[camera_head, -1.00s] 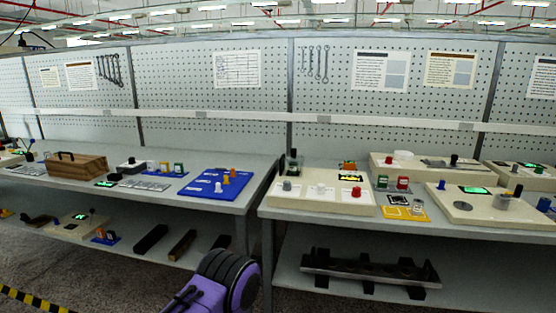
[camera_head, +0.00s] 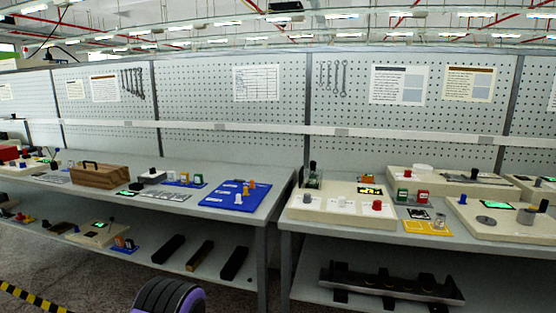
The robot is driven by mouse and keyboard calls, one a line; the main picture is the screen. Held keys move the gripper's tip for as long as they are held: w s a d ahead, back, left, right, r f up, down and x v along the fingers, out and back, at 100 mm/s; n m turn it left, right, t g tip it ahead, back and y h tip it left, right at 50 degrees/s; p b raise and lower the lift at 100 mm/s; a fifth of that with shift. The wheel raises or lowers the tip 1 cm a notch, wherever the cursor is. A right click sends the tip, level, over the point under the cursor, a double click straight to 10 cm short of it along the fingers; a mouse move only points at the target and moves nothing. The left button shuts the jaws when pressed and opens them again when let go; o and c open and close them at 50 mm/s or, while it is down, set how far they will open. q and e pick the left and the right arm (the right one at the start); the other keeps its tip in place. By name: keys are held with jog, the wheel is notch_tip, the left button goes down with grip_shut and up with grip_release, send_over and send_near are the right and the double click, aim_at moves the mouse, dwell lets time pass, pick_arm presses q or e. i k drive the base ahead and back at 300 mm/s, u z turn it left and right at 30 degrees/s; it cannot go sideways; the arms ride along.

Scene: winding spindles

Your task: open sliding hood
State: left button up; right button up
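I cannot tell for certain which thing is the sliding hood. A brown wooden box-shaped cover (camera_head: 102,177) with a black handle on top stands on the left bench. A small clear housing with a dark knob (camera_head: 312,175) stands at the back left corner of a cream console (camera_head: 340,212) on the right bench; its details are too small to read. Neither of my grippers is in view. Only a purple and black part of my own arm shows at the bottom edge.
More cream consoles, one with a green screen (camera_head: 496,206), fill the right bench. Dark bars (camera_head: 168,249) and a long rail fixture (camera_head: 390,286) lie on lower shelves. A narrow gap parts the benches.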

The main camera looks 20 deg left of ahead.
aim_at(313, 167)
jog(key=u, duration=0.25)
jog(key=i, duration=0.85)
jog(key=z, duration=0.25)
